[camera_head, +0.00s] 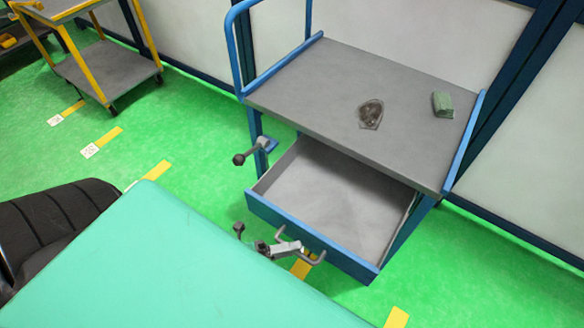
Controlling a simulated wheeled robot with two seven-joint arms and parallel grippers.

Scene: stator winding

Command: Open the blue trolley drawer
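The blue trolley (340,70) stands right of centre, with a grey top and blue frame. Its drawer (330,195) is pulled out toward me, and the grey inside is empty. A grey bar handle (318,259) is on the blue drawer front. A small grey part, apparently my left gripper (287,249), is at the handle. Its fingers are too small to tell whether they are closed on the bar. The rest of that arm is hidden behind the turquoise surface. My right gripper is not in view.
A flat turquoise surface (150,260) fills the lower left foreground, with a black ribbed backrest (50,225) beside it. A clear bag (370,113) and green block (442,104) lie on the trolley top. A yellow cart (95,75) stands far left. Green floor is free between them.

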